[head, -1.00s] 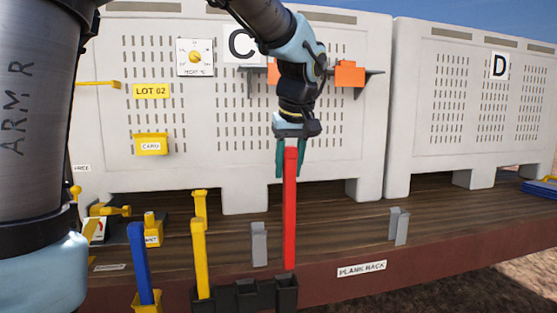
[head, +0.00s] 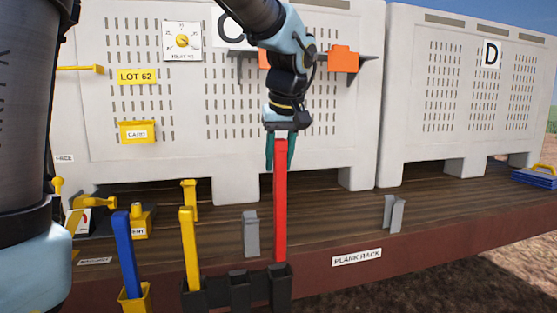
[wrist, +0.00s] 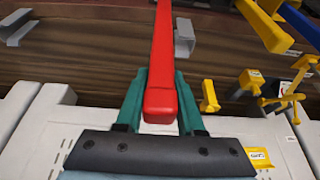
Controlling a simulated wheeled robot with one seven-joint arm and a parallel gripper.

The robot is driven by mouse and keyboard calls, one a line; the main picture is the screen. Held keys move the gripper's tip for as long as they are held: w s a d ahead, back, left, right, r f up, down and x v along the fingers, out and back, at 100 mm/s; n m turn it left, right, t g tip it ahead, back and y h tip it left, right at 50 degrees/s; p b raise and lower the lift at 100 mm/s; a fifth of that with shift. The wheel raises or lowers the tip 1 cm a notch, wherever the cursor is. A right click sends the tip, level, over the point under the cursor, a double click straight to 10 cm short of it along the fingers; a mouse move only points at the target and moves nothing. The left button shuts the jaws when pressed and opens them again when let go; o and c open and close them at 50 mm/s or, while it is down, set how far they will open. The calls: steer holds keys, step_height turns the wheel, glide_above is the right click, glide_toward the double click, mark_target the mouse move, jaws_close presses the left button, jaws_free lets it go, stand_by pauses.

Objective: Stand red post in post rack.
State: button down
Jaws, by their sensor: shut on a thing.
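The red post (head: 280,200) stands upright in the head view. My gripper (head: 280,155) is shut on its top end, with a teal finger on either side. The black post rack (head: 240,291) is at the bottom of the head view. The post's lower end meets the top of the rack's right socket (head: 281,289); I cannot tell whether it is inside, above or behind it. A yellow post (head: 189,248) stands in the rack's left socket, and the middle socket looks empty. In the wrist view the red post (wrist: 164,60) runs away between the fingers (wrist: 159,95).
A blue post (head: 127,255) stands in a yellow holder at the left. Grey brackets (head: 251,233) (head: 394,213) stand on the wooden deck beside the post. White crates marked C and D rise behind, and an orange block (head: 344,59) sits on a shelf near my wrist.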

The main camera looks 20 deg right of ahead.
mark_target(279, 214)
steer(key=shift+f+b, duration=0.45)
steer(key=shift+b, duration=1.1)
steer(key=shift+s+r, duration=0.1)
steer(key=shift+r, duration=0.1)
steer(key=shift+f, duration=0.15)
steer(key=shift+f+b, duration=4.9)
steer(key=shift+f, duration=1.15)
steer(key=shift+c, duration=2.2)
jaws_free()
